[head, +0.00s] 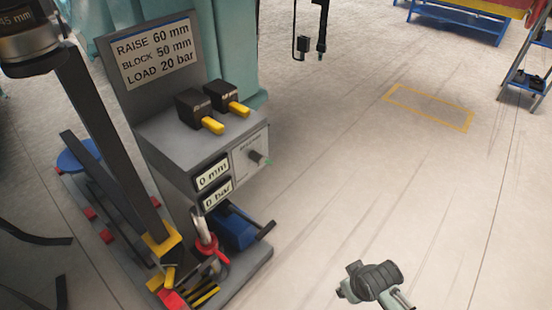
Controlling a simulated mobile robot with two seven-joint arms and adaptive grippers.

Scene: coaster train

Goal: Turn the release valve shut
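The panel is on the right-hand face of a grey pump box (190,145). The knob points outward to the lower right; its exact turn is hard to read. Two small displays (213,176) below read 0 mm and 0 bar. My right gripper (346,281) is low in the picture, right of and well apart from the valve. Its fingertips look parted, with nothing seen between them. My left gripper is not in view.
Two black blocks with yellow levers (212,125) sit on top of the box. A sign (155,52) reads raise 60 mm, block 50 mm, load 20 bar. A blue unit (236,228) and a red-handled part (207,245) stand below.

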